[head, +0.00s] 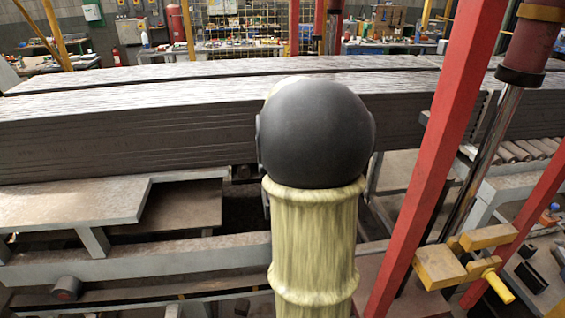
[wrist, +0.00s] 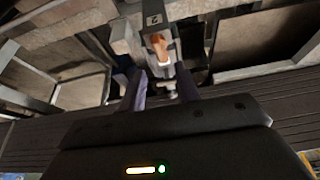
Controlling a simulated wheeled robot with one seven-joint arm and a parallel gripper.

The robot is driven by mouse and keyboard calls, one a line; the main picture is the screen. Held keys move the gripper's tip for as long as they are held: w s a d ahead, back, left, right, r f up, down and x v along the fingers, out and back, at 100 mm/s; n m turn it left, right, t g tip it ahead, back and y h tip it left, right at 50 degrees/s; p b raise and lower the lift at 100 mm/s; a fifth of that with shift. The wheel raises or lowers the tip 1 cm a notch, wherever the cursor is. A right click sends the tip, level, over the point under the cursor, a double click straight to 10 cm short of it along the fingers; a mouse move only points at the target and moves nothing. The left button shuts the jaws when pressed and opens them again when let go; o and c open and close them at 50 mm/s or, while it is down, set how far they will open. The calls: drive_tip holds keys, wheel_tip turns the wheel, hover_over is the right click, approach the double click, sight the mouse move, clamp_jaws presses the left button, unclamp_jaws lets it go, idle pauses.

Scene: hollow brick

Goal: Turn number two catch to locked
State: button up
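In the wrist view, a grey plate marked "2" (wrist: 153,20) is at the top centre. Just below it is a catch with an orange-brown end (wrist: 157,42) and a pale grey body (wrist: 161,68). My gripper (wrist: 160,76) points up toward it, its two dark fingers apart. The pale part shows between the fingertips; I cannot tell if either finger touches it. The catch's lower part is hard to make out. In the head view, my arm's dark rounded joint and pale yellow link fill the centre, and neither gripper nor catch shows.
A stack of long grey boards (head: 120,125) runs across the head view. A red post (head: 430,170) and a yellow clamp-like part (head: 460,265) stand at right. Grey frame beams (head: 140,262) lie below. In the wrist view, grey bars (wrist: 265,70) flank the catch.

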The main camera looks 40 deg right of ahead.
drive_tip(key=v, duration=0.9)
drive_tip(key=shift+r+b, duration=0.3)
drive_tip(key=shift+s, duration=0.1)
drive_tip(key=a+f+n+y, duration=0.2)
drive_tip(key=a+f+n, duration=0.1)
drive_tip(key=a+f, duration=0.95)
drive_tip(key=s+a+f+n, duration=0.1)
drive_tip(key=s+a+f, duration=0.2)
drive_tip(key=a, duration=0.3)
drive_tip(key=s+a+f+n+g, duration=0.1)
drive_tip(key=s+a+f+n, duration=0.1)
drive_tip(key=a, duration=0.4)
wheel_tip(320, 180, down, 2)
drive_tip(key=shift+s+a+f+y, duration=0.1)
drive_tip(key=shift+s+a+y, duration=0.2)
drive_tip(key=shift+s, duration=0.45)
